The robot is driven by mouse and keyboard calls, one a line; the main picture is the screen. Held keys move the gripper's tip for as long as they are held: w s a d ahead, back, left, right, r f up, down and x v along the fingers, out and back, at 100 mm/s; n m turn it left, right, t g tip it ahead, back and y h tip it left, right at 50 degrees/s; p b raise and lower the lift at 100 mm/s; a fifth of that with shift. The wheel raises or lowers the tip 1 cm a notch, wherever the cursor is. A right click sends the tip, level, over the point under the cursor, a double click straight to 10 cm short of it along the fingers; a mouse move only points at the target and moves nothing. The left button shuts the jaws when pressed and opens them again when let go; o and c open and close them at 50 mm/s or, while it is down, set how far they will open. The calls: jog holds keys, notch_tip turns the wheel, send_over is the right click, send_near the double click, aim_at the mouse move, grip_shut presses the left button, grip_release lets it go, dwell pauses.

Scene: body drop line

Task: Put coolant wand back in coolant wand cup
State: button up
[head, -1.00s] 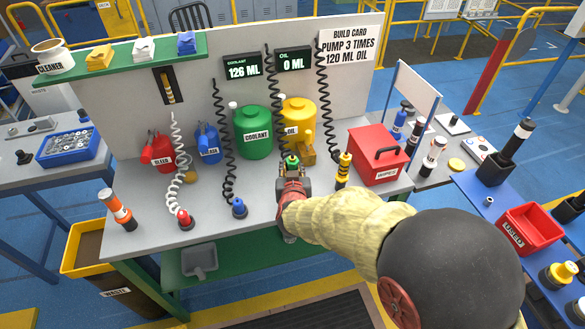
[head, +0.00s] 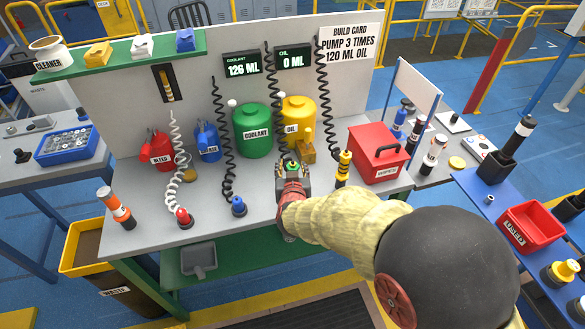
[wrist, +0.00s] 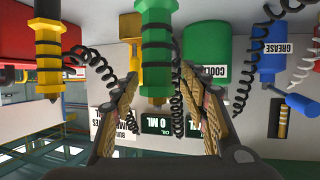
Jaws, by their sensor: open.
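The green coolant wand (head: 292,164) stands roughly upright between the fingers of my gripper (head: 292,180) at the table's front middle. In the wrist view, which looks upside down, the green wand (wrist: 156,50) with its black bands lies between the two spread fingers of my gripper (wrist: 156,75). Gaps show on both sides, so the jaws are open around it and not clamping it. A black coiled hose runs from the wand's area up the back panel. The coolant wand cup is hidden; I cannot tell whether the wand is seated in it.
A yellow wand (head: 343,166) stands close on the right, a blue one (head: 238,206) and a red one (head: 183,217) on the left. The green coolant tank (head: 252,134) and yellow oil tank (head: 298,117) stand behind. A red wipes box (head: 378,153) is farther right.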

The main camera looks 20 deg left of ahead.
jog(key=shift+r, duration=0.35)
jog(key=p+v, duration=0.3)
jog(key=v, duration=0.9)
jog(key=shift+r, duration=0.3)
jog(key=shift+a, duration=0.1)
